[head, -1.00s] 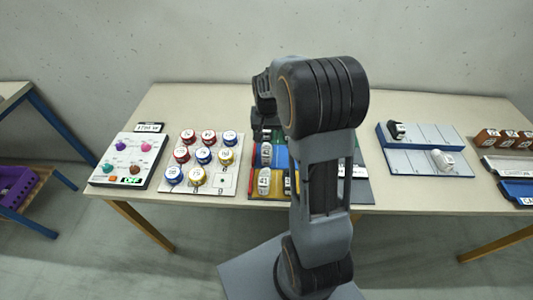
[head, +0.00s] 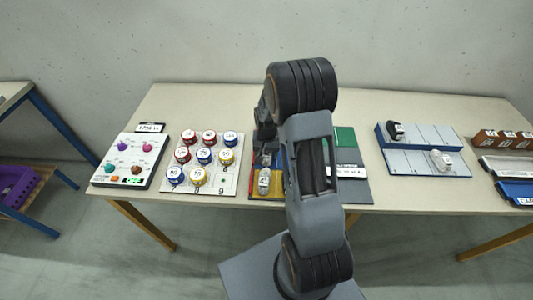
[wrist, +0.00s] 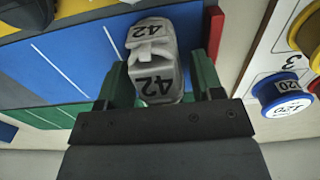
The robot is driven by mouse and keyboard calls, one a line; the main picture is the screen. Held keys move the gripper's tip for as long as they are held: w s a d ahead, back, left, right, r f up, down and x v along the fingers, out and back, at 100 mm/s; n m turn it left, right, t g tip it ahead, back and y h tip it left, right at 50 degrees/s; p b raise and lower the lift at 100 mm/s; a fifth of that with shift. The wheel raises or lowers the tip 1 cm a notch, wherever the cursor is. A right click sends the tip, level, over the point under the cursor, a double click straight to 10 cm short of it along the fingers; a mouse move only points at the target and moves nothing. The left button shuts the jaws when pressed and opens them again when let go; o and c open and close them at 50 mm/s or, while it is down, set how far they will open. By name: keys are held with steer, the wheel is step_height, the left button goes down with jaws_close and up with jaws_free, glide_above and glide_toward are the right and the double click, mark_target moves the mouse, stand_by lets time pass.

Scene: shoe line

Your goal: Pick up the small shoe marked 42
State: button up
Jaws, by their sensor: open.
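The small white-grey shoe marked 42 (wrist: 157,85) sits on the blue lane of the coloured board, at its edge next to a red strip (wrist: 215,33). In the wrist view my gripper (wrist: 158,66) is open, with one finger on either side of the shoe. Small gaps seem to show beside it, and I cannot tell whether a finger touches. In the head view my gripper (head: 264,130) is low over the coloured board (head: 345,137), partly hidden by my arm. Another pale shoe, marked 41 (head: 264,181), stands on the yellow lane nearer the front.
Left of the board is a white panel (head: 228,184) with several numbered red, blue and yellow spools. Further left is a control box (head: 130,160) with coloured knobs. A blue-grey rack (head: 425,160) with two shoes stands to the right. Bare table lies between board and rack.

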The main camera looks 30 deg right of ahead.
steer(key=shift+c, duration=0.4)
steer(key=c, duration=0.6)
steer(key=shift+r, duration=0.15)
